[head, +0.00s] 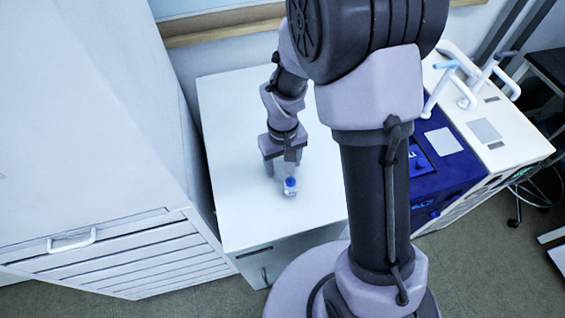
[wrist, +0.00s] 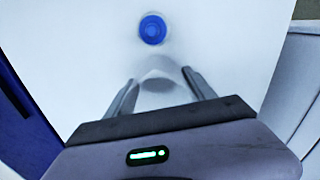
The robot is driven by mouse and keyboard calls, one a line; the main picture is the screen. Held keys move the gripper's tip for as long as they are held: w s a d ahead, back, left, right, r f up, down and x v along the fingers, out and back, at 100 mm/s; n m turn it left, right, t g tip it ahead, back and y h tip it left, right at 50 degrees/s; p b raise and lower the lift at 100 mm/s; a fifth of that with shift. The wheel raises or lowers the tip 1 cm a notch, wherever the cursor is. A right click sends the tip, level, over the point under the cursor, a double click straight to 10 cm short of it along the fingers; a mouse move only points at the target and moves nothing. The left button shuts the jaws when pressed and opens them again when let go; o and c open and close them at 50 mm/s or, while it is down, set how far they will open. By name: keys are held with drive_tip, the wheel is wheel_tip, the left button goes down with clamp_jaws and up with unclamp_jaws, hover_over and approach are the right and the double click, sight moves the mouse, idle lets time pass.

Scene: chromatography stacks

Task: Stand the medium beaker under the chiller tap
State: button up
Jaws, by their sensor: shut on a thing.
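My gripper (wrist: 160,84) is shut on a clear, faint glass vessel (wrist: 157,88), which looks like the medium beaker; its size is hard to judge. In the head view my gripper (head: 283,168) points down over the white bench top, and the beaker can hardly be made out there. A white tap with a blue tip (head: 445,66) stands on the machines at the right, far from my gripper. A second white tap (head: 493,72) stands beside it. I cannot tell which one is the chiller tap.
A small bottle with a blue cap (head: 290,186) stands just beyond my fingers; its cap (wrist: 152,29) also shows in the wrist view. The white bench (head: 235,150) is otherwise clear. A tall drawer cabinet (head: 110,170) borders it left, a blue machine (head: 430,175) right.

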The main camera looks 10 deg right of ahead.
drive_tip(key=shift+w+f, duration=0.1)
drive_tip(key=shift+f, duration=0.2)
drive_tip(key=o, duration=1.4)
drive_tip(key=shift+o, duration=0.2)
drive_tip(key=shift+r, duration=0.15)
